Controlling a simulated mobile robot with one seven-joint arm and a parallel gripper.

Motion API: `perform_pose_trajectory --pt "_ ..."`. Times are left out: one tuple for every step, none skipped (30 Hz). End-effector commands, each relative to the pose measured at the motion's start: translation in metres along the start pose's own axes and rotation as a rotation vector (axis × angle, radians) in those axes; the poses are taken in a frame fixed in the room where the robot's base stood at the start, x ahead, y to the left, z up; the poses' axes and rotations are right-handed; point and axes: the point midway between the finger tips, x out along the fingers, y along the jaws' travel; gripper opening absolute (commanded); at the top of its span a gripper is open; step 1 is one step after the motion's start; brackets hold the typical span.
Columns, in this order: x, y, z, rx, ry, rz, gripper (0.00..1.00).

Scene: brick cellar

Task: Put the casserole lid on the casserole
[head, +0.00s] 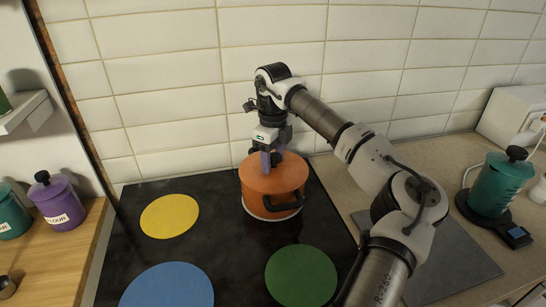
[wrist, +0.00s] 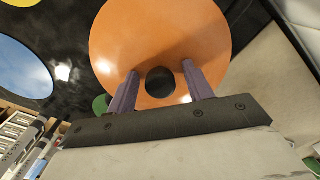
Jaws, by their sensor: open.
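The orange casserole (head: 266,206) stands at the back right of the black hob, with a dark handle on its front side. The round orange casserole lid (head: 285,177) lies on top of it and looks level, with no clear gap at the rim. My gripper (head: 271,160) points down over the lid. In the wrist view, the lid (wrist: 160,32) fills the upper middle, and its round black knob (wrist: 160,83) sits between the two purple fingers of my open gripper (wrist: 160,70). The fingers stand apart from the knob on both sides.
The hob (head: 225,240) carries flat yellow (head: 170,216), blue (head: 168,288) and green (head: 301,276) discs. A tiled wall (head: 160,90) is close behind. A teal canister (head: 499,184) stands on a scale at right. A purple flour canister (head: 58,200) stands at left.

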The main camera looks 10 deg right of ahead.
Motion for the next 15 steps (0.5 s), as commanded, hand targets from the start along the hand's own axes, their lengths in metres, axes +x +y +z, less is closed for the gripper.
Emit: perform_pose_trajectory --pt "-0.001 0.000 0.000 0.000 0.000 0.000 0.51" --pt "-0.002 0.000 0.000 0.000 0.000 0.000 0.51" --pt "-0.004 0.000 0.000 0.000 -0.001 0.000 0.51" --pt "-0.007 0.000 0.000 0.000 -0.001 0.000 0.51" --pt "-0.011 0.000 0.000 0.000 -0.001 0.000 0.51" --pt "-0.016 0.000 0.001 0.000 -0.002 0.000 0.51" --pt "-0.018 0.000 0.001 0.001 -0.002 -0.002 0.51" --pt "-0.022 -0.001 0.000 0.002 -0.001 -0.004 0.51" --pt "-0.029 -0.001 0.000 0.002 0.000 -0.005 0.51" --pt "-0.036 -0.001 0.000 0.002 -0.001 -0.005 0.51" --pt "-0.043 -0.001 0.000 0.003 -0.001 -0.006 0.51" --pt "-0.053 -0.001 0.000 0.002 0.000 -0.006 0.51" --pt "-0.060 -0.001 0.001 0.002 -0.001 -0.005 0.51" --pt "-0.067 -0.001 0.001 0.001 -0.001 -0.006 0.51" --pt "-0.076 0.000 0.001 0.001 -0.001 -0.004 0.51"
